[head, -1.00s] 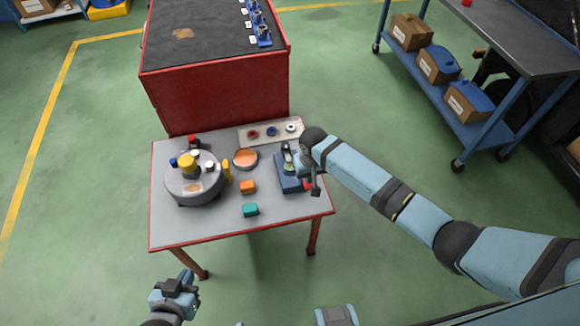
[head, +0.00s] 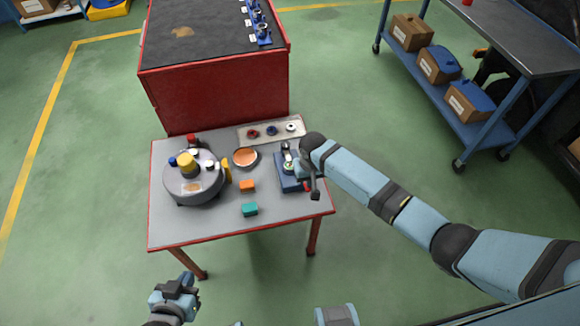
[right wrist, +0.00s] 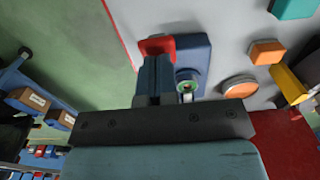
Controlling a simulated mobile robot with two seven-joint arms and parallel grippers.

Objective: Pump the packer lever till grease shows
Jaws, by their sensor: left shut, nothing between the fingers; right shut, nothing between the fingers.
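The packer is a blue base (head: 288,184) at the right side of the small grey table. My arm partly hides the packer. My left gripper (head: 184,283) is shut and empty, in front of the table.
On the table (head: 215,231) are a grey round housing (head: 193,188) with coloured caps, a yellow piece (head: 226,170), an orange dish (head: 245,157), an orange block (head: 247,186), a teal block (head: 250,209) and a tray of rings (head: 272,132). A red cabinet (head: 215,97) stands behind.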

